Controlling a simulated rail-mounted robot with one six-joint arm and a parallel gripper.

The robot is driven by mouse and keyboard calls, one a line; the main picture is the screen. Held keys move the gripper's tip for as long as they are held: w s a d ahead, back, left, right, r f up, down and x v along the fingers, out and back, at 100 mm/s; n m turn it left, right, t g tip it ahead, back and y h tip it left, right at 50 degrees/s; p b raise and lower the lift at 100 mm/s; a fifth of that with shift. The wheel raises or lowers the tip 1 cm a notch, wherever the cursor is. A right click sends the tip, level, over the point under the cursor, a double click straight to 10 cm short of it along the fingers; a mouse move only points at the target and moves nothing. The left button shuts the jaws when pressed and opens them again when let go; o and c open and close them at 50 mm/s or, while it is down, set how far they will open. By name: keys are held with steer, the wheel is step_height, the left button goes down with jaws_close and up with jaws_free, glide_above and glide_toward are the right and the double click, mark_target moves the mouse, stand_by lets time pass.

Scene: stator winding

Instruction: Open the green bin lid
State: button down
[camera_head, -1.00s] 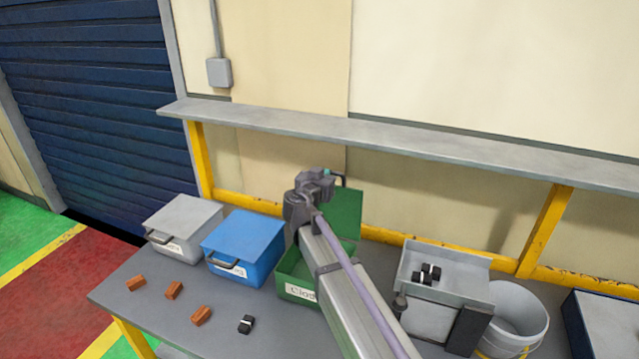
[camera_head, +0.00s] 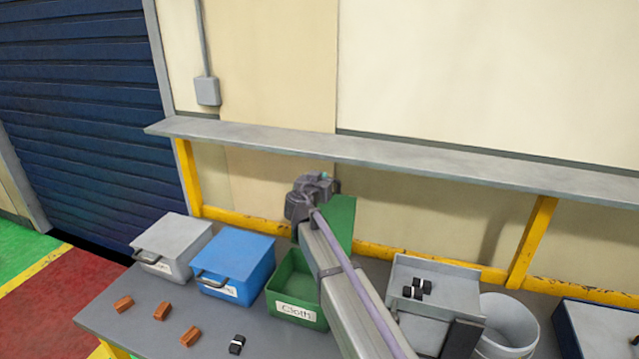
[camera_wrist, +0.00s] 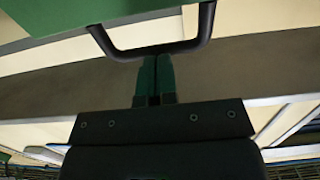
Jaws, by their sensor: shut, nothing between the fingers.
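The green bin (camera_head: 297,312), labelled "Cloth", stands on the bench with its front and part of its inside showing. Its green lid (camera_head: 341,222) stands raised at the back, partly hidden behind my arm. In the wrist view the lid's green panel (camera_wrist: 60,14) fills the upper left, with a dark bar handle (camera_wrist: 155,52) on its edge. My gripper (camera_wrist: 153,60) is shut and empty, its fingertips by the middle of the handle. I cannot tell whether they touch it. In the head view my wrist is beside the lid and the fingers are hidden.
A blue closed bin (camera_head: 235,265) and a grey closed bin (camera_head: 172,245) stand to the left. Several orange-brown blocks (camera_head: 162,311) and a black piece (camera_head: 237,345) lie in front. A grey stand (camera_head: 440,295) and white bucket (camera_head: 508,322) are right. A shelf (camera_head: 380,150) runs behind.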

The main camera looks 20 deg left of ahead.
steer(key=s+r+p, duration=0.5)
steer(key=s, duration=0.8)
